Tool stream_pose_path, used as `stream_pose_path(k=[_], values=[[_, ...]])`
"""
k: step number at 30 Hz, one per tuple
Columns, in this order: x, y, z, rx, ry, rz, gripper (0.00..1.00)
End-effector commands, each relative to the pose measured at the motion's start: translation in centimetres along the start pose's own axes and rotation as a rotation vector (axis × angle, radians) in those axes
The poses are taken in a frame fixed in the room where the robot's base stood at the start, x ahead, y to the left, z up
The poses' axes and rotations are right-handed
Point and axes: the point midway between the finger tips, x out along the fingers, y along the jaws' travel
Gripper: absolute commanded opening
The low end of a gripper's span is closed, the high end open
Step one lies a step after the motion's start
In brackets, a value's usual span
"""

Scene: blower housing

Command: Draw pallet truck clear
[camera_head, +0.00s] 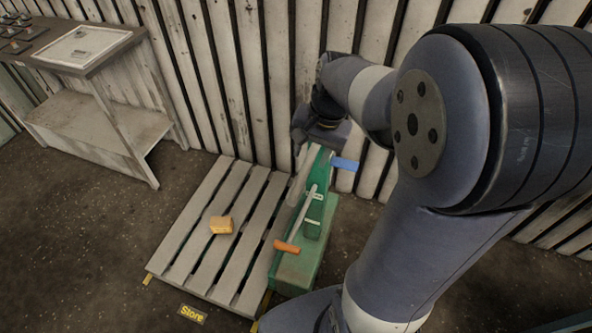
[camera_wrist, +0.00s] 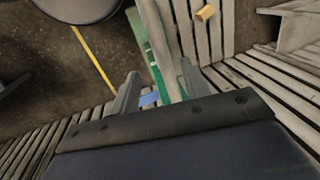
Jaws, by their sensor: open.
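A green piece of equipment, seemingly the pallet truck (camera_head: 297,272), stands against the right side of the slatted wooden pallet (camera_head: 205,238). It has a thin grey lever with an orange grip (camera_head: 287,246) and a blue tab (camera_head: 345,164) near its top. My gripper (camera_head: 308,160) is over its upper end by the wall, pointing down. In the wrist view my gripper (camera_wrist: 160,72) is open, with a pale bar (camera_wrist: 158,42) running between its fingers. I cannot tell whether either finger touches the bar. My wrist hides part of the upper end.
A small orange-yellow block (camera_head: 221,225) lies on the pallet. A yellow "Store" sign (camera_head: 193,314) is on the floor in front. A slatted wall (camera_head: 235,80) closes off the back. A workbench (camera_head: 100,50) stands at the left. Floor left of the pallet is clear.

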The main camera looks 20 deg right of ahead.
Motion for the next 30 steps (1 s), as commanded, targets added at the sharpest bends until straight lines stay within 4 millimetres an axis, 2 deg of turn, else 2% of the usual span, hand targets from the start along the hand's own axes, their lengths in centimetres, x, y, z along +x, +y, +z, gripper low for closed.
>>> stream_pose_path(k=[6, 12, 18, 26, 30], values=[[4.5, 0.1, 0.1, -0.002, -0.006, 0.004, 0.44], [7.3, 0.0, 0.1, -0.003, -0.003, 0.002, 0.44], [8.5, 0.0, 0.1, -0.002, -0.001, 0.001, 0.44], [8.5, 0.0, 0.0, -0.002, 0.001, 0.000, 0.44], [8.5, 0.0, 0.0, -0.002, 0.001, 0.000, 0.33]])
